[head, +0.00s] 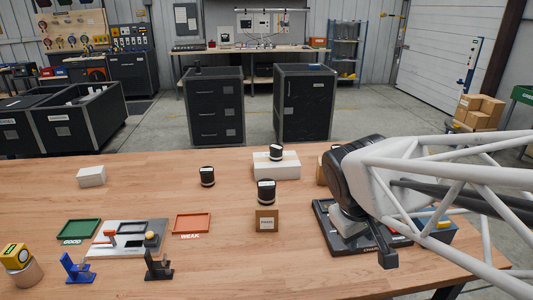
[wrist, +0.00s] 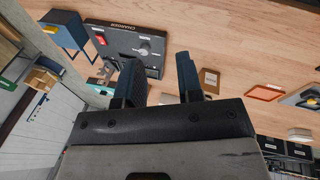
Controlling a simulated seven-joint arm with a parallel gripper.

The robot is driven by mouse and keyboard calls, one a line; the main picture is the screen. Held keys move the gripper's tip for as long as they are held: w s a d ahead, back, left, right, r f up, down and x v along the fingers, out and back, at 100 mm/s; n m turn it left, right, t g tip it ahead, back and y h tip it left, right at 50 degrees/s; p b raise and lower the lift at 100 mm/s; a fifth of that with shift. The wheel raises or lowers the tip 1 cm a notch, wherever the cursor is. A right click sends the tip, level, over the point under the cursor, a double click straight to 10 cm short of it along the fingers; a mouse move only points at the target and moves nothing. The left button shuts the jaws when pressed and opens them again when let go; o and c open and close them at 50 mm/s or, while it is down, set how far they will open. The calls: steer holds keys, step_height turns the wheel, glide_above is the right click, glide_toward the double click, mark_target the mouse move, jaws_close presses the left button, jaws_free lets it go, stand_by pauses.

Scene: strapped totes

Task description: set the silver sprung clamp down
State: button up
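I cannot make out a silver sprung clamp in either view. My gripper (head: 376,246) is low over the right part of the wooden table, in front of the dark charger (head: 325,225), which it partly hides. In the wrist view my gripper (wrist: 159,78) shows two dark fingers standing apart, with bare table and part of the charger (wrist: 145,46) seen between them. No held object shows between the fingers. A blue stand (head: 77,268) and a black stand (head: 158,266) are at the table's front left.
A green tray (head: 79,231), a grey fixture plate (head: 110,250) and a red-orange tray (head: 192,223) lie at left. A small brown box (head: 266,221), black-topped jars (head: 207,176) and a white box (head: 275,171) stand mid-table. The table's front middle is clear.

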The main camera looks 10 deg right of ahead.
steer(key=s+a+m+y, duration=0.2)
steer(key=s+a+m, duration=0.1)
steer(key=s+a, duration=0.1)
steer(key=shift+s+a+r+t+y, duration=0.2)
steer(key=shift+s+a+t+y, duration=0.15)
steer(key=shift+s, duration=0.4)
stand_by(0.8)
